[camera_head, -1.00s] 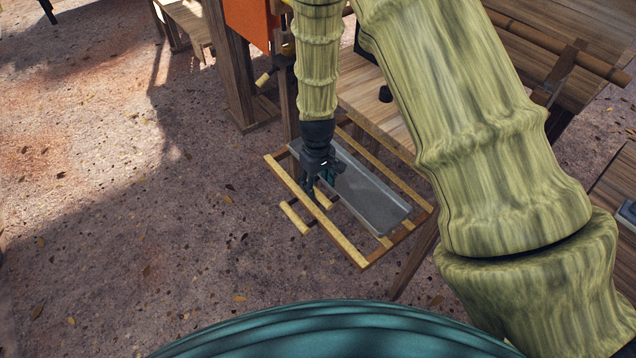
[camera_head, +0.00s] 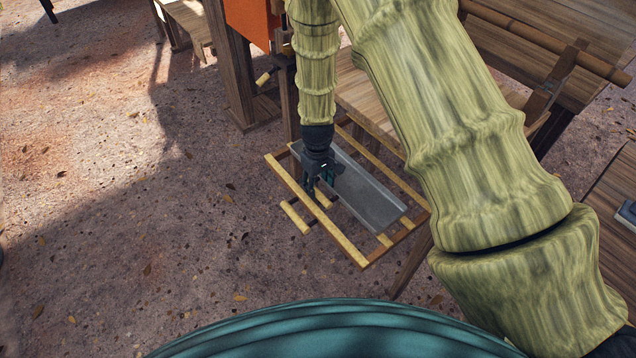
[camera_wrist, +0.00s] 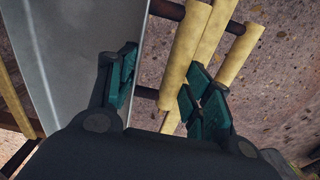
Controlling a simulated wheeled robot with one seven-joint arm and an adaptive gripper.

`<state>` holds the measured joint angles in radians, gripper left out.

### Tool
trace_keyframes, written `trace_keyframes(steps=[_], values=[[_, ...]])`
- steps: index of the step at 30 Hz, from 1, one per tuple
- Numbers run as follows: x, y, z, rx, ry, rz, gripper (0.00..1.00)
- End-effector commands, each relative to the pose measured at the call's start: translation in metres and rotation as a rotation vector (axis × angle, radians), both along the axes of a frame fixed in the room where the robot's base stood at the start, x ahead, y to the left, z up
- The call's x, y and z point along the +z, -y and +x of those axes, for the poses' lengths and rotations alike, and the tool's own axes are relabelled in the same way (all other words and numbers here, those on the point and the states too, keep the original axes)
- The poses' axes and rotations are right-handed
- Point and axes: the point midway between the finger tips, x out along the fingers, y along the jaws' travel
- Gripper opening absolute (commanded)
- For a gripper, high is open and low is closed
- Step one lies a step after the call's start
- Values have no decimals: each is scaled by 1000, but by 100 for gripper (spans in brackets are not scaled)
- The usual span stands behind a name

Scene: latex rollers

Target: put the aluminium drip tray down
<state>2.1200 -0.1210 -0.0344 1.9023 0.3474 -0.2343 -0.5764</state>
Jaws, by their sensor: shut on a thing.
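The aluminium drip tray (camera_head: 368,197) is a long, shallow grey metal tray. It lies lengthwise over the bamboo rack (camera_head: 343,244), along the rails. In the wrist view the tray (camera_wrist: 85,45) fills the upper left, its long edge running between the fingers. I cannot tell whether the tray's underside touches the rails.
A wooden table (camera_head: 372,105) stands right behind the rack. A wooden post (camera_head: 230,70) and an orange panel (camera_head: 247,22) are at the back. A short bamboo rail (camera_head: 295,217) juts out at the rack's left. The ground to the left is clear.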

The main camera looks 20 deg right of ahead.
Motion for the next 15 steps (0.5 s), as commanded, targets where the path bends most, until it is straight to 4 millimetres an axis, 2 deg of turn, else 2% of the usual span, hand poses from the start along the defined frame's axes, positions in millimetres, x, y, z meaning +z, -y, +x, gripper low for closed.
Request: trace_keyframes(steps=[1,4,15], values=[[0,0,0,0,0,0,56],[0,0,0,0,0,0,73],[1,0,0,0,0,0,73]])
